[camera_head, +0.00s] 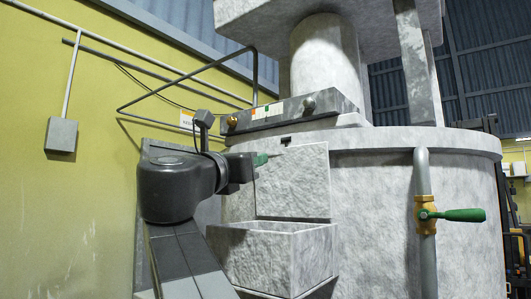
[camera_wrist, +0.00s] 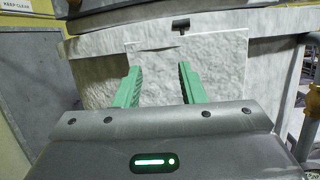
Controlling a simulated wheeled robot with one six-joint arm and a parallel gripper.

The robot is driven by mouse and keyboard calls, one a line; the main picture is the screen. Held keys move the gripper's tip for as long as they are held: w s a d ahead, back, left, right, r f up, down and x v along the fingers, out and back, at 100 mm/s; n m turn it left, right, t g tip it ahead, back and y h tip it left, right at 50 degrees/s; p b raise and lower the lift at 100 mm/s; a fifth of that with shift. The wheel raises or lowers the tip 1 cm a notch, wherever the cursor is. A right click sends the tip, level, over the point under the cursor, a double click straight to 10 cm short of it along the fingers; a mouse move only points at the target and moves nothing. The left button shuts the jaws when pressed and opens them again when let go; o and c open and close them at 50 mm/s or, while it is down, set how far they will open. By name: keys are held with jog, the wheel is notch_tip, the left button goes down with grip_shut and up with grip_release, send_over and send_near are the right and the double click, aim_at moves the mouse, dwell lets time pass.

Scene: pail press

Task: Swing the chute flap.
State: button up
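The chute flap (camera_head: 295,185) is a square, rough, pale stone-like panel on the round press body, above a box-shaped chute (camera_head: 312,252). It hangs flat or nearly flat against the body. A small black tab (camera_head: 287,140) sits at its top edge. The flap also fills the middle of the wrist view (camera_wrist: 222,72), with the tab (camera_wrist: 181,25) above and right of centre. My gripper (camera_head: 261,165) is at the flap's upper left in the head view. In the wrist view its green fingers (camera_wrist: 160,84) are apart with nothing between them, pointing at the flap. Contact cannot be told.
A ledge (camera_head: 285,112) with a brass knob and a grey knob overhangs the flap. A vertical pipe with a green-handled valve (camera_head: 450,214) stands to the right. A yellow wall (camera_head: 60,200) with conduits and a grey box (camera_head: 62,135) is at left.

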jog(key=w+d+r+m+h+p, duration=0.1)
jog(key=w+d+r+h+p, duration=0.1)
jog(key=w+d+r+h, duration=0.1)
jog(key=shift+w+d+r+g, duration=0.35)
jog(key=shift+d+r, duration=0.5)
jog(key=shift+d, duration=0.4)
jog(key=shift+c, duration=0.8)
grip_shut()
jog(key=shift+c, duration=0.6)
grip_release()
